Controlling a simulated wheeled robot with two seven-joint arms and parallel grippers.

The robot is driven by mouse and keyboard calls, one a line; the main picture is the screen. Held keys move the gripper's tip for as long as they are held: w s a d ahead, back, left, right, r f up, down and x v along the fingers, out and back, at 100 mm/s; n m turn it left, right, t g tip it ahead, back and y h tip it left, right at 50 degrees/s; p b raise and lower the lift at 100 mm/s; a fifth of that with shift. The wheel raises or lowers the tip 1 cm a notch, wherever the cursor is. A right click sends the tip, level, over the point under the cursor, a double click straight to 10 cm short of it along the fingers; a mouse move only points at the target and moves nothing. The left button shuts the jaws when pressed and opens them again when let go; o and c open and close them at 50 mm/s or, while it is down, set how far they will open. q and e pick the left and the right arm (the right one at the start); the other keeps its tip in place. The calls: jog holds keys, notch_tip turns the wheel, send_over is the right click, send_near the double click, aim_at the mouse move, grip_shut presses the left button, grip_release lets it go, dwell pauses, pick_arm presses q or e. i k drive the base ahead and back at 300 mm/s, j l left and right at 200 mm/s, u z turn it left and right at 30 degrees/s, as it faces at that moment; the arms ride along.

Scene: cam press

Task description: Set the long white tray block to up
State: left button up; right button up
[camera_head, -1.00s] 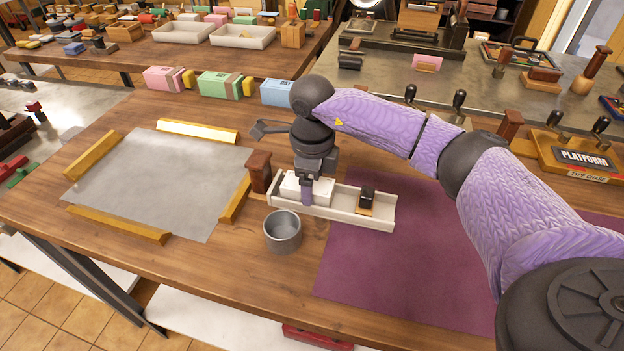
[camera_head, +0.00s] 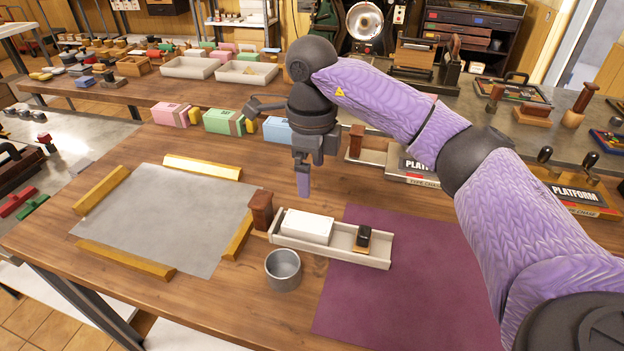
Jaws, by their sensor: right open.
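The long white tray (camera_head: 345,247) lies on the wooden table, partly over the purple mat. A white block (camera_head: 307,227) lies in its left part. A small black-topped stamp with a wooden base (camera_head: 362,239) stands in its right part. My right gripper (camera_head: 303,186) is above and behind the white block, apart from it, pointing down. It is open and empty; one purple finger shows clearly. My left gripper is not in view.
A grey metal cup (camera_head: 283,270) stands in front of the tray. A dark wooden post (camera_head: 260,211) stands at its left end. Yellow bars (camera_head: 125,261) border a grey sheet (camera_head: 165,215) at left. The purple mat (camera_head: 400,300) is bare in front. Pastel boxes (camera_head: 222,121) line the back.

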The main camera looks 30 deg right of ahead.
aim_at(364, 234)
jog(key=z, duration=1.45)
